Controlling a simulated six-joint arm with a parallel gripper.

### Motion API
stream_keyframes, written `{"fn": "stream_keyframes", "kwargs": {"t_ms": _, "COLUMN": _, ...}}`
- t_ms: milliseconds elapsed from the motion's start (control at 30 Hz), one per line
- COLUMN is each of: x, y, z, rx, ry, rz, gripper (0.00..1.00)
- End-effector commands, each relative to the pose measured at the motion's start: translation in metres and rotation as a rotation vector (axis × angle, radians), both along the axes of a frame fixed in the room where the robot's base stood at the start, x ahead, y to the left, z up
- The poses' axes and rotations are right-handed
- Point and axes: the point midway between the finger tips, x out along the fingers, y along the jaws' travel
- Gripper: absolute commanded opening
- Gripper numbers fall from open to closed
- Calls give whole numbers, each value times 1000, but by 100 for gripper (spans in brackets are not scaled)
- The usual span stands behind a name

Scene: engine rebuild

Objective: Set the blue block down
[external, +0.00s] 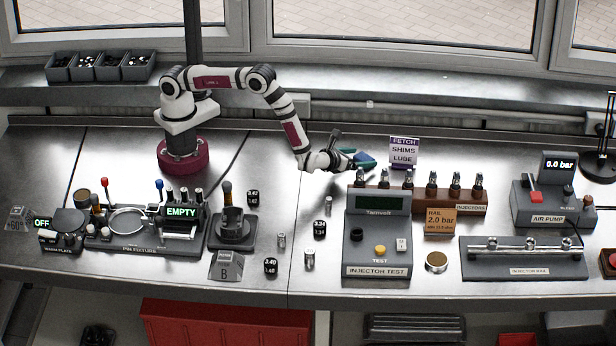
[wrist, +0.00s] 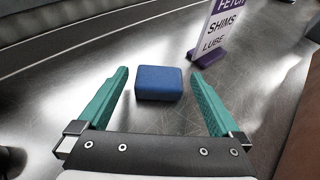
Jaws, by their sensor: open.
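The blue block (wrist: 159,83) is between the two teal fingers of my gripper (wrist: 158,74) in the wrist view, near the fingertips. A gap shows between the block and each finger, so my gripper is open around it and not touching its sides. The block appears to rest on the metal bench top (wrist: 150,120). In the external view my gripper (external: 357,156) is low over the back of the bench, left of the sign. The blue block (external: 366,163) shows there only as a small blue patch by the fingers.
The purple-and-white FETCH SHIMS LUBE sign (external: 404,152) stands just right of my gripper; it also shows in the wrist view (wrist: 213,30). The brown injector rack (external: 400,200) with upright injectors stands in front. Bench left of my gripper is clear.

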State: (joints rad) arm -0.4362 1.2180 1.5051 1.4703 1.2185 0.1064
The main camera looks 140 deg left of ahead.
Motion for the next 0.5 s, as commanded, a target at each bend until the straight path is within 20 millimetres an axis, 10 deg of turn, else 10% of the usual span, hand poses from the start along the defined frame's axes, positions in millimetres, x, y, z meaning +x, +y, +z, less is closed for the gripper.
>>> {"fn": "stream_keyframes", "kwargs": {"t_ms": 300, "x": 1, "y": -77, "z": 33, "rx": 1, "ry": -1, "rz": -4, "gripper": 100}}
{"fn": "stream_keyframes", "kwargs": {"t_ms": 500, "x": 0, "y": -93, "z": 39, "rx": 1, "ry": 1, "rz": -1, "gripper": 100}}
